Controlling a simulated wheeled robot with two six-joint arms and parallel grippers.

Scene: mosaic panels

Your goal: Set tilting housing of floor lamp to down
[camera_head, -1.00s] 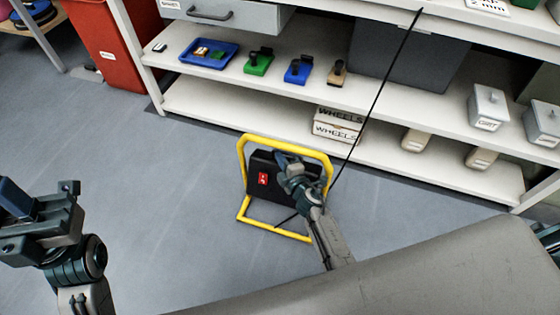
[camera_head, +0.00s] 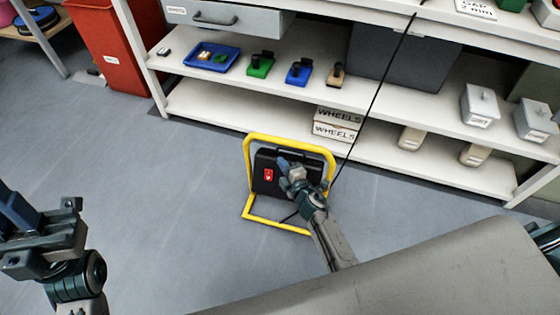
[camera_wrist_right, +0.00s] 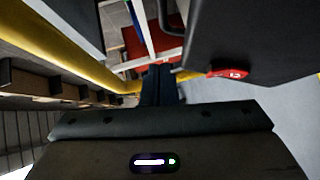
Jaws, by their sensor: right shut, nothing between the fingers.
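The floor lamp has a yellow tube frame (camera_head: 290,142) standing on the floor and a black tilting housing (camera_head: 264,187) inside it. A small red part (camera_head: 268,174) is on the housing's face. My right gripper (camera_head: 284,164) is shut and empty, at the housing's upper middle, covering part of it. I cannot tell if it touches. In the right wrist view, the shut fingers (camera_wrist_right: 160,78) are between the yellow frame (camera_wrist_right: 70,50) and the dark housing (camera_wrist_right: 255,35). My left gripper (camera_head: 42,222) is at the left, away from the lamp; its jaw opening is unclear.
A white shelf unit (camera_head: 235,116) stands behind the lamp, with a blue tray (camera_head: 211,57) and WHEELS boxes (camera_head: 336,132). A thin black cable (camera_head: 372,105) runs past the lamp's right. A red bin (camera_head: 115,45) is at the back left. Floor left of the lamp is clear.

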